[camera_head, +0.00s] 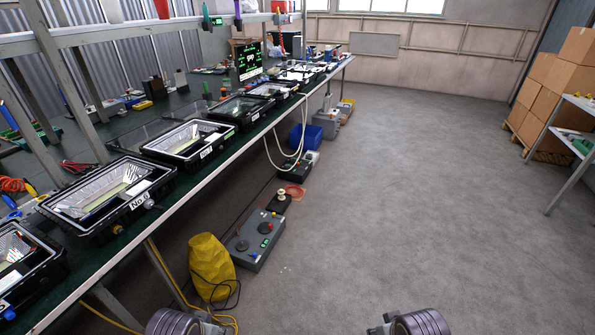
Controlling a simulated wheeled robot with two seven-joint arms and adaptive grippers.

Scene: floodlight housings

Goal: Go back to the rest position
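Floodlight housings stand in a row along the green workbench (150,228) on the left. The nearest whole one is the housing marked No.6 (108,195). Behind it are a second housing (188,142), a third housing (240,111) and several more toward the back. Another housing (22,262) is cut off by the left edge. Only rounded metallic parts of my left arm (175,322) and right arm (420,323) show at the bottom edge, apart from each other and clear of the bench. My gripper fingers cannot be made out.
A yellow bag (211,267), a grey control box (255,244) and a blue bin (306,137) stand on the floor beside the bench. Cardboard boxes (553,88) and a shelf rack (570,150) stand at right. The middle floor (400,190) is clear.

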